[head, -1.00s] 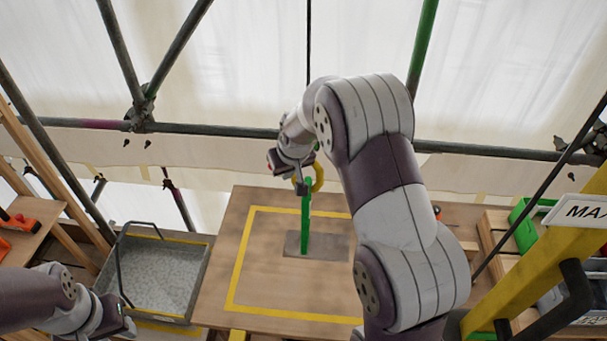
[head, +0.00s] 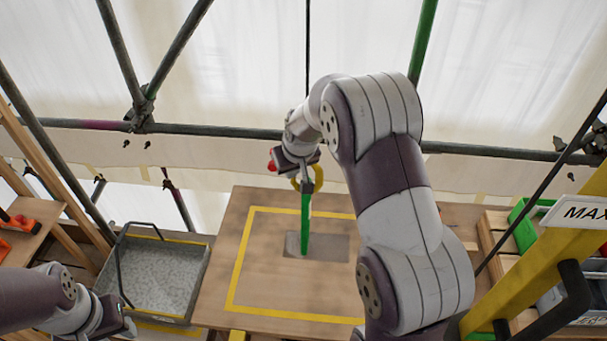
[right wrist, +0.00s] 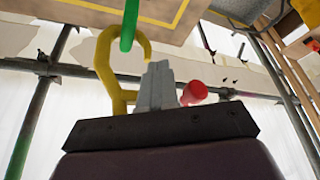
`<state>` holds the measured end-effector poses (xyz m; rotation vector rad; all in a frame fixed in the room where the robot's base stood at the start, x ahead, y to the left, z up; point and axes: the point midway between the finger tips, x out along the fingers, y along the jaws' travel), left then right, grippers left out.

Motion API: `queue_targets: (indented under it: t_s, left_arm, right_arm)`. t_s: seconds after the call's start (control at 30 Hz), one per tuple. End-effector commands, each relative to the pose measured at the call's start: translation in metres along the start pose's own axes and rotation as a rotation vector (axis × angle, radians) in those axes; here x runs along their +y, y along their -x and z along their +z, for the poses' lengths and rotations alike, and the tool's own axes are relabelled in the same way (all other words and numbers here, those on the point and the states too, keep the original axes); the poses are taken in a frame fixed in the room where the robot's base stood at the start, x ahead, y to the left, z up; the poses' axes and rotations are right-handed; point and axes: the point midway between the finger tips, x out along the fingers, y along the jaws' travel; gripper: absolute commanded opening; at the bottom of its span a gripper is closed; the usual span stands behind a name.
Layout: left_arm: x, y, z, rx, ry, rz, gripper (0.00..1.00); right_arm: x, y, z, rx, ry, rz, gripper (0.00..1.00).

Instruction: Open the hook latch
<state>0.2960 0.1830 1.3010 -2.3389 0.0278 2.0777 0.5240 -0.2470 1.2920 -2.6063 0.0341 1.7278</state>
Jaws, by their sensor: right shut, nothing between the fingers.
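A green upright bar (head: 305,222) rises from a grey plate (head: 333,246) on the wooden board. A yellow hook (head: 319,174) is at its upper end, partly hidden by my gripper. In the right wrist view the yellow hook (right wrist: 103,62) curves around the green bar (right wrist: 129,22). A red knob (right wrist: 194,92) is just right of my fingers there; it also shows in the head view (head: 271,166). My right gripper (head: 307,187) is shut and empty, close beside the hook; its fingertips (right wrist: 158,68) sit inside or beside the curve, I cannot tell which. My left gripper (head: 125,328) is low at left, its fingers unclear.
A grey tray of gravel (head: 160,268) stands left of the wooden board (head: 235,225), which has a yellow taped outline. A yellow post (head: 535,255) and a green bin (head: 528,213) stand at right. Scaffold pipes (head: 210,130) run behind. The board's front is clear.

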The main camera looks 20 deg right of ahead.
Motion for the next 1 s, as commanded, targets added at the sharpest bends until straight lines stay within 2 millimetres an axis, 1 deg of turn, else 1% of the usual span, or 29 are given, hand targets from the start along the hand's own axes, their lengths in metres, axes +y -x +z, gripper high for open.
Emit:
queue_targets:
  t_s: [0.3,1.0]
  left_arm:
    - [0.000,0.010,-0.001,0.000,0.000,0.000,0.43]
    - [0.000,0.013,-0.002,0.000,0.000,0.000,0.43]
  right_arm:
    - [0.001,0.014,-0.005,0.000,0.000,0.000,0.00]
    - [0.004,0.039,-0.015,0.001,-0.001,0.000,0.00]
